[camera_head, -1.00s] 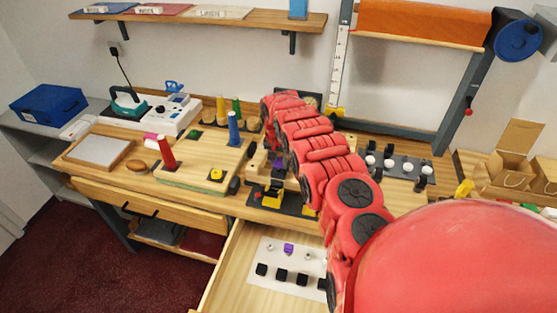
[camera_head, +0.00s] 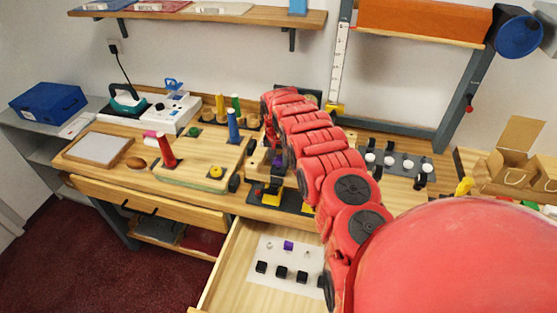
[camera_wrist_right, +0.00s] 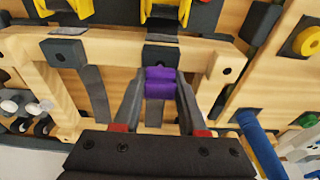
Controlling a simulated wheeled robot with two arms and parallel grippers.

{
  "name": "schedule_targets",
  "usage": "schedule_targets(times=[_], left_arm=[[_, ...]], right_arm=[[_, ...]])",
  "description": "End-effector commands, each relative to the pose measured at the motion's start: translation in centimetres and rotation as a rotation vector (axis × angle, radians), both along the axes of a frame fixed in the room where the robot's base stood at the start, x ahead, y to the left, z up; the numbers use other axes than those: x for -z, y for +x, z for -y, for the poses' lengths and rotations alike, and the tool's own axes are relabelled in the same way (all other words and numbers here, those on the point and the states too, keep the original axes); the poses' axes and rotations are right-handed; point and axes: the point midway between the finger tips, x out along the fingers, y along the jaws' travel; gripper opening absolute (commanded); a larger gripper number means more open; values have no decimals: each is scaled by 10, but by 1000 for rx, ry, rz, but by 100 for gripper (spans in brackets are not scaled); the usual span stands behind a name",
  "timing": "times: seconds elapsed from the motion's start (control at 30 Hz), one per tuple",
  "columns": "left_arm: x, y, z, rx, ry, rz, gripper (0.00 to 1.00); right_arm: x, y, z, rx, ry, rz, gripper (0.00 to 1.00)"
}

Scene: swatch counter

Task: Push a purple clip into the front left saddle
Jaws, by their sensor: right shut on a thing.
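In the right wrist view a purple clip (camera_wrist_right: 160,83) sits between the fingertips of my right gripper (camera_wrist_right: 159,92), which is shut on it. The clip is at a black block (camera_wrist_right: 161,54) on a pale wooden frame (camera_wrist_right: 120,52); whether it is seated in it or only against it, I cannot tell. In the head view my red right arm mostly hides this spot. Another purple clip (camera_head: 288,245) lies on a white plate in the open drawer. My left gripper is not in view.
Yellow-and-black fixtures (camera_head: 272,196) stand at the counter's front edge. The open drawer (camera_head: 232,270) juts out below, with several black pieces. A dark rack with white balls (camera_head: 388,161) is to the right.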

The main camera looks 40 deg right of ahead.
Motion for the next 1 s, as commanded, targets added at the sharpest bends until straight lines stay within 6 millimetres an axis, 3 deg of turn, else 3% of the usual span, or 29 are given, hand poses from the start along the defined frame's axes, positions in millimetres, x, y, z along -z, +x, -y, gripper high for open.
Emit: schedule_targets(times=[1.0], left_arm=[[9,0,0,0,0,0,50]], right_arm=[[10,0,0,0,0,0,0]])
